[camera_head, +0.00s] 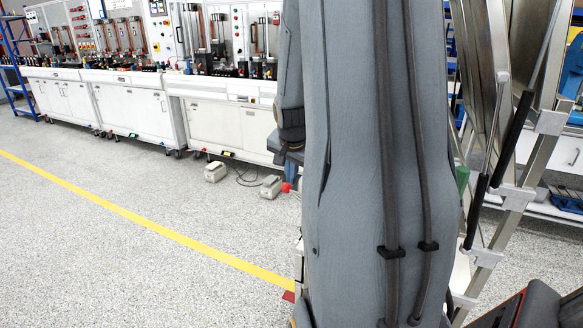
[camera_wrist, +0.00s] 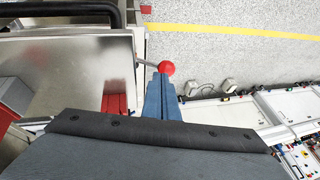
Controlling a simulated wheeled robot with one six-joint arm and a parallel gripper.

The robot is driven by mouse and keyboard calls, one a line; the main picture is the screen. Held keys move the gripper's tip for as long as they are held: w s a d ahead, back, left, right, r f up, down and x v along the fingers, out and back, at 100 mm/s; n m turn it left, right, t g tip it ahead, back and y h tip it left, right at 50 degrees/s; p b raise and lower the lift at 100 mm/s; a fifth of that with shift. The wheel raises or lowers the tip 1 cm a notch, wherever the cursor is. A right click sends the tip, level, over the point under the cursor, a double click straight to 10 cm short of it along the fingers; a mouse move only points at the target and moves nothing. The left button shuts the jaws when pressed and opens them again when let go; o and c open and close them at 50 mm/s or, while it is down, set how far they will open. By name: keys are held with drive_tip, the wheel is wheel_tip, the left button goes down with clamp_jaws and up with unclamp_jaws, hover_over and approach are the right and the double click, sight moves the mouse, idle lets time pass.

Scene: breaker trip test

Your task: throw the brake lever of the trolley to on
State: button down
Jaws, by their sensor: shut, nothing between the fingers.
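The brake lever shows in the wrist view as a thin metal rod ending in a red ball knob (camera_wrist: 166,67). It sticks out to the right from the edge of the trolley (camera_wrist: 75,75), which has a bare steel top. In the head view the red knob (camera_head: 286,187) shows just left of my arm, and most of the trolley is hidden. My gripper (camera_wrist: 160,79) has blue fingers, shut and empty, with the tips right at the knob. I cannot tell whether they touch it. The fingers (camera_head: 291,169) also show just above the knob in the head view.
A black handle bar (camera_wrist: 60,12) runs along the trolley's end. White workbenches (camera_head: 135,107) with equipment stand along the back left. Two small pale boxes (camera_head: 215,171) lie on the floor. Metal-framed panels (camera_head: 515,190) stand at the right. The floor around the yellow line (camera_head: 125,212) is clear.

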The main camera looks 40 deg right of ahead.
drive_tip(key=shift+x, duration=1.2)
